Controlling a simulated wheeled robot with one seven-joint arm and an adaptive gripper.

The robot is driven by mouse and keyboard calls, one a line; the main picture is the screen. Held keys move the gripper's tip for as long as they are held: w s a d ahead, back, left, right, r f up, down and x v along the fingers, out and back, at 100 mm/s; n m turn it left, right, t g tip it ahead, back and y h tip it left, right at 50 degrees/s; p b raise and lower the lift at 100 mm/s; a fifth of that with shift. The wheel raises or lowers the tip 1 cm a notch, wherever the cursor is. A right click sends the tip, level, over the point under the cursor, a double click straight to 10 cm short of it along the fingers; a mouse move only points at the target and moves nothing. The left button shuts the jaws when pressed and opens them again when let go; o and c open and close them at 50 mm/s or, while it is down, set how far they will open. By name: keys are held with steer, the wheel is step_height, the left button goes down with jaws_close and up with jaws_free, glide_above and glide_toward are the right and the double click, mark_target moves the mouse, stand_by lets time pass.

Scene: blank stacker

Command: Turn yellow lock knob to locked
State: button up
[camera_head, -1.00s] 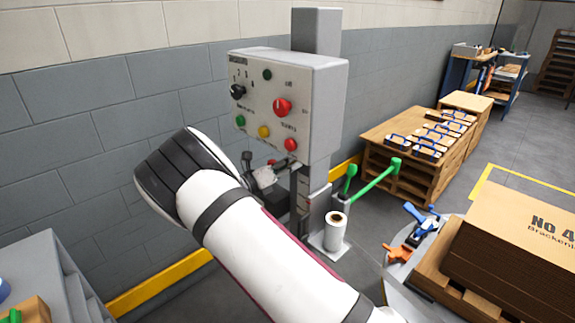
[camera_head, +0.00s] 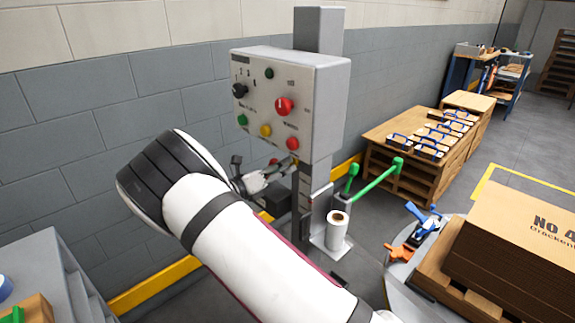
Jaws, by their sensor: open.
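The grey control box (camera_head: 330,105) stands on a post by the wall. Its face carries a round yellow control (camera_head: 265,130), low between a green and a red button. I cannot tell from its shape whether this is the lock knob, nor read its setting. My gripper (camera_head: 285,168) is open, below the box's lower edge and close to the post, lower right of the yellow control. A small yellowish spot (camera_head: 295,159) shows by its fingertips, too small to identify. My arm hides part of the area below the box.
The box also has a black knob (camera_head: 239,90) and a large red knob (camera_head: 284,106). Green-handled levers (camera_head: 377,180) and a white roll (camera_head: 337,231) stand right of the post. Stacked cardboard (camera_head: 520,240) fills the lower right; a grey cabinet (camera_head: 45,270) stands lower left.

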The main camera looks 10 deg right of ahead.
steer(key=v, duration=0.8)
